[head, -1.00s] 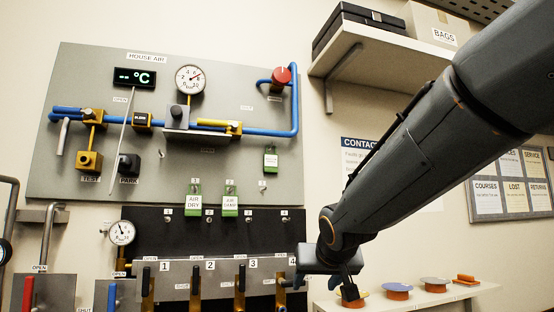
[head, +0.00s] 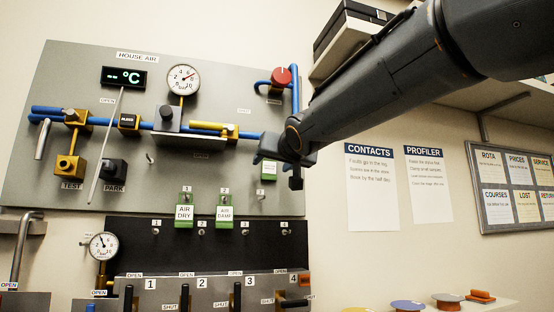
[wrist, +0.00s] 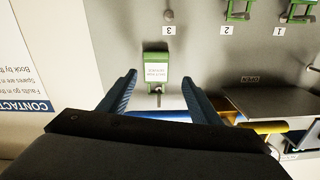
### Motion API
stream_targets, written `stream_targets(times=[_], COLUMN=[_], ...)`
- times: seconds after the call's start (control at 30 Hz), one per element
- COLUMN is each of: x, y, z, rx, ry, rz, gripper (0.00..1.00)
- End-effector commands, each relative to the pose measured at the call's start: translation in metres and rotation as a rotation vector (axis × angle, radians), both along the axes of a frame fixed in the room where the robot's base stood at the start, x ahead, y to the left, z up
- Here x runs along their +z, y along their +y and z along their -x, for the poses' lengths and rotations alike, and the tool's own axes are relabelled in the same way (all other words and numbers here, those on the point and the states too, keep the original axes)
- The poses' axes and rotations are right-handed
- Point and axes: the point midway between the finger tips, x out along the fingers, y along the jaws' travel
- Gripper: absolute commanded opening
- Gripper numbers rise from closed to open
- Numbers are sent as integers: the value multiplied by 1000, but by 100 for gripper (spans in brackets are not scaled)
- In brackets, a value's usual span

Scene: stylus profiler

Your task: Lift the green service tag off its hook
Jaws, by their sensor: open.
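The green service tag (head: 269,171) hangs on the right side of the grey panel, partly covered by my gripper in the head view. In the wrist view the tag (wrist: 156,72) shows upside down, a green plate with a white label, with a small dark hook at its lower edge in the picture. My gripper (head: 277,172) is open in front of the panel. In the wrist view its fingertips (wrist: 159,76) stand either side of the tag, apart from it in the picture. The remaining depth to the tag cannot be told.
Two other green tags, AIR DRY (head: 184,211) and AIR DAMP (head: 224,211), hang to the left. An empty hook (head: 260,208) is below the tag. A blue pipe (head: 295,95) and yellow valve handle (head: 212,127) are close by.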

Motion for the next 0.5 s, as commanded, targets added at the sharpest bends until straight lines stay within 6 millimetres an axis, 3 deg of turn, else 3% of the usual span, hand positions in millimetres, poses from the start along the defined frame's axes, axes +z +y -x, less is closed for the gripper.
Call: stream_targets(times=[0.2,0.5], x=[0,-1], y=[6,8], z=[-27,-36], rx=[-2,-3], ry=[2,0], rz=[-1,0], gripper=[58,58])
